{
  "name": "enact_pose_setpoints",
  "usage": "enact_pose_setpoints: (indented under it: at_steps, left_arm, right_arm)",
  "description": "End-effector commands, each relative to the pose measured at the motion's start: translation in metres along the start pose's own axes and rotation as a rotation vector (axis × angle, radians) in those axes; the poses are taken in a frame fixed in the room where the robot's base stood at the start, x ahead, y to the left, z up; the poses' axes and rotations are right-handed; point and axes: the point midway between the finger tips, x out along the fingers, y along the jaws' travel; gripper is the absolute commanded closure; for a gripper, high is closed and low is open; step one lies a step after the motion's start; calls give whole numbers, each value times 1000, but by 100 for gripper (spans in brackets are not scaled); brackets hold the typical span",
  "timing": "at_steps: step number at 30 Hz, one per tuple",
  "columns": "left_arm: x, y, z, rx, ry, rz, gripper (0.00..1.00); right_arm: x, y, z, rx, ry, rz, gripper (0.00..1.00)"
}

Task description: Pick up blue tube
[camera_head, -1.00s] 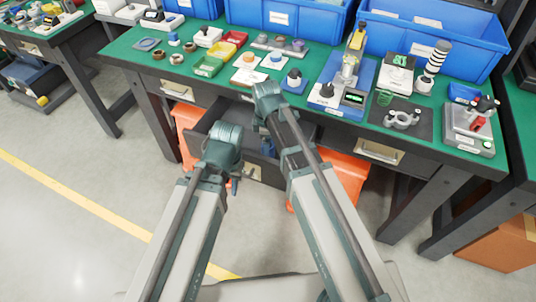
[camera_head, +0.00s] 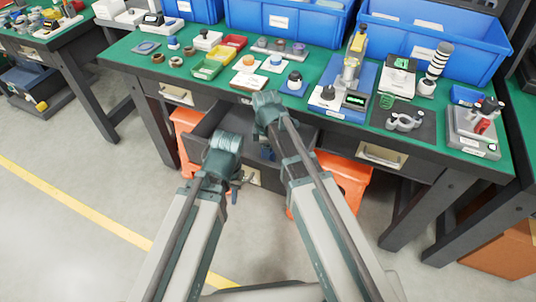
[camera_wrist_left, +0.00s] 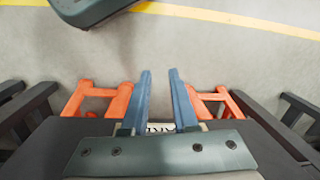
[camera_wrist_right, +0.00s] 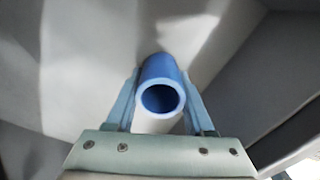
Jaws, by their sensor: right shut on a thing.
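A blue tube (camera_wrist_right: 162,92) with an open round end shows in the right wrist view, between the fingers of my right gripper (camera_wrist_right: 160,76). The gripper is shut on it, with a finger on each side. Behind the tube are pale grey surfaces, seemingly the inside of the open drawer (camera_head: 203,132) below the bench. In the head view my right arm reaches over that drawer and mostly hides its gripper and the tube. My left gripper (camera_wrist_left: 159,75) is open and empty. In the head view it hangs in front of the drawer (camera_head: 235,190).
The green-topped bench (camera_head: 130,52) carries small trays, parts, a test stand (camera_head: 350,72) and blue bins (camera_head: 285,18). Orange stools (camera_head: 345,172) stand under it. A second bench (camera_head: 45,42) is at the left. The floor in front is clear.

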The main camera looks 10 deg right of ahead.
Motion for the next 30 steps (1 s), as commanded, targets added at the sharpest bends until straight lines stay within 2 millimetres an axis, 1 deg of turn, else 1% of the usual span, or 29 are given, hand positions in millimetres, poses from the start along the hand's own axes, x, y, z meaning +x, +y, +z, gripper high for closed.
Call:
enact_pose_setpoints:
  at_steps: [8,14,17,27,30]
  left_arm:
    - [-2,0,0,0,0,0,73]
    - [-15,-2,1,0,0,0,73]
    - [-27,-3,2,0,0,0,73]
    - [-80,-8,5,0,0,0,73]
    - [-92,-9,5,0,0,0,73]
  right_arm:
    - [-2,0,0,0,0,0,100]
    - [-15,0,0,0,0,0,100]
    - [-27,0,0,0,0,0,100]
    - [-81,0,0,0,0,0,100]
    - [-93,0,0,0,0,0,100]
